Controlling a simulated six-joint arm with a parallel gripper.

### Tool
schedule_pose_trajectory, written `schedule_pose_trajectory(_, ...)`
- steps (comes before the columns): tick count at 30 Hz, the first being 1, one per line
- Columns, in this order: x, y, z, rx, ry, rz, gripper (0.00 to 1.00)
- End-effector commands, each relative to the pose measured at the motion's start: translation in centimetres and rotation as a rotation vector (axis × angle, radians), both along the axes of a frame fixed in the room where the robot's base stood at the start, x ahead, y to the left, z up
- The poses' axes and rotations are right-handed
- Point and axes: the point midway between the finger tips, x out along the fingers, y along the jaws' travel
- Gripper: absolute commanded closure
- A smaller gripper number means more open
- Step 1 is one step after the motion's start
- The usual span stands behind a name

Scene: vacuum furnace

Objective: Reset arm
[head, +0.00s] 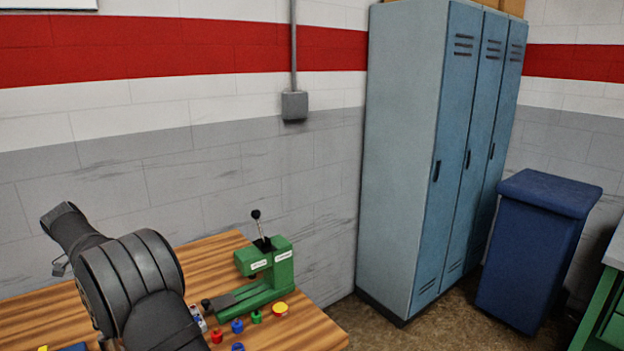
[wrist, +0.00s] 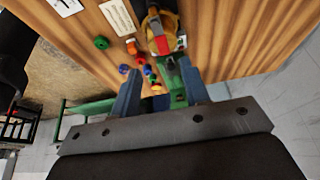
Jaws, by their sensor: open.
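My gripper (wrist: 161,92) shows in the wrist view with its two blue-grey fingers apart and nothing visible held between them. Beyond the fingers is the wooden bench top (wrist: 230,45), which also shows in the head view (head: 215,250). My dark arm rises at the lower left of the head view, where I cannot make out the fingers. A green press (head: 280,272) with a black-knobbed lever (head: 257,228) stands on the bench, right of my arm. A green part (wrist: 176,88) shows between and beyond the fingers.
Small coloured pieces lie by the press, among them a red one (head: 216,336), a green one (head: 256,317) and a yellow one (head: 281,309). Blue lockers (head: 400,160) and a blue bin (head: 530,250) stand right of the bench, with open floor (head: 372,330) between.

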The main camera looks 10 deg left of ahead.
Motion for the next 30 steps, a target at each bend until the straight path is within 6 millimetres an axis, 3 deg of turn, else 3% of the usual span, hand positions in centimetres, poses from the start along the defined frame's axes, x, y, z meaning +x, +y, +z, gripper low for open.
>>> schedule_pose_trajectory(14,2.6,-2.8,-9.1,-0.004,0.003,-0.001,0.58)
schedule_pose_trajectory(24,2.9,-2.3,-9.0,0.0,0.0,0.266,0.58)
schedule_pose_trajectory(30,3.0,-2.1,-9.0,-0.001,0.001,0.334,0.58)
